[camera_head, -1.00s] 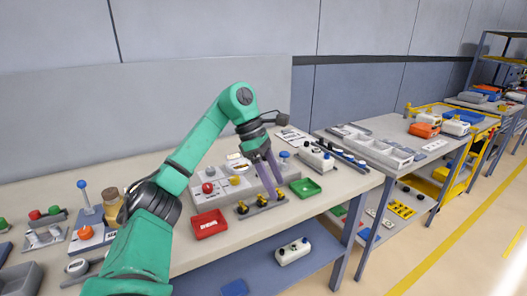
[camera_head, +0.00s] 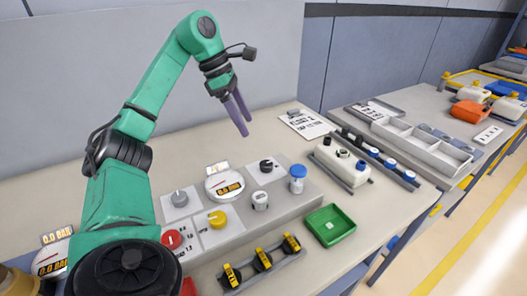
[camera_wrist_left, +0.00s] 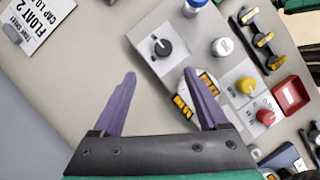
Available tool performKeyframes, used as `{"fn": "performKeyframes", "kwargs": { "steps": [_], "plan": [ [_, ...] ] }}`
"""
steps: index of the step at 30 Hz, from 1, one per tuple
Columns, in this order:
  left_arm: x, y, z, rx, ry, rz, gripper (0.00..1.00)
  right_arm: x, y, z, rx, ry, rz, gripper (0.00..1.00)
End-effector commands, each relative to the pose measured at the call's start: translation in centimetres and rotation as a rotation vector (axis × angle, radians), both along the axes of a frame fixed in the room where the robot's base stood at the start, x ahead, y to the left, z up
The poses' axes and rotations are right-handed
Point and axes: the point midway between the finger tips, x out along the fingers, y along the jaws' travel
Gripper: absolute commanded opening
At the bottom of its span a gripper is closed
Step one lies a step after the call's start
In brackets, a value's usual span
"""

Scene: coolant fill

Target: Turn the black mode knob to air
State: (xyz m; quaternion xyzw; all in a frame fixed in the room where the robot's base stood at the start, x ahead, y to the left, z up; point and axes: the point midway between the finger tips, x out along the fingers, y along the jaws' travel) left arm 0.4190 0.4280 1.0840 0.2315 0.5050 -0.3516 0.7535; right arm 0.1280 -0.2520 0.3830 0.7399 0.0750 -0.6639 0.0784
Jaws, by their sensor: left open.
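The black mode knob (camera_head: 266,166) sits on a pale plate at the back right of the grey panel (camera_head: 235,232), behind a white-capped port (camera_head: 260,200). It also shows in the left wrist view (camera_wrist_left: 164,47), upright on its plate, with a small light mark on it. Its printed labels are too small to read. My left gripper (camera_head: 247,127) is open and empty in the air above the back of the panel, apart from the knob. In the left wrist view the spread fingers (camera_wrist_left: 160,74) point toward the knob, which lies beyond and between the tips. My right gripper is not in view.
On the panel stand a gauge (camera_head: 225,186), a grey knob (camera_head: 179,198), a yellow knob (camera_head: 217,219), a red knob (camera_head: 172,239) and a blue-capped part (camera_head: 298,175). Yellow-black fittings (camera_head: 263,260) and a green tray (camera_head: 330,226) lie in front.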

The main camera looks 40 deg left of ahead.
Motion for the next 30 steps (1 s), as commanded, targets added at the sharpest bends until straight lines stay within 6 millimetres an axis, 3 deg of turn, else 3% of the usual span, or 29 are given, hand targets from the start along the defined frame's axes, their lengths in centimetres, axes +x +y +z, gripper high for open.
{"fn": "performKeyframes", "kwargs": {
  "steps": [1, 6, 12, 18, 25, 26, 30],
  "plan": [
    [0.2, -0.3, -1.7, -0.001, 0.002, -0.002, 0.77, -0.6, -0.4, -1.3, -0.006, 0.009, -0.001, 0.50],
    [1.3, -1.7, -5.8, 0.000, 0.004, -0.002, 0.77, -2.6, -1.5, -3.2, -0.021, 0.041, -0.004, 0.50],
    [2.5, -3.2, -10.3, 0.000, 0.003, -0.002, 0.77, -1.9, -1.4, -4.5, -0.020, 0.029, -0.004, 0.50],
    [3.2, -3.9, -12.3, -0.001, 0.000, 0.000, 0.77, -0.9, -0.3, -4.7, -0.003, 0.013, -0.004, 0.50],
    [3.2, -4.0, -12.3, -0.001, -0.001, 0.000, 0.77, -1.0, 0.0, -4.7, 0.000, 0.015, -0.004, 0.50],
    [3.2, -4.0, -12.3, -0.001, -0.001, 0.000, 0.73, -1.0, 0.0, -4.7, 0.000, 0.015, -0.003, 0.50],
    [3.3, -4.0, -12.3, -0.001, -0.001, 0.000, 0.19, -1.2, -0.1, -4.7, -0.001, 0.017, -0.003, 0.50]
  ]
}}
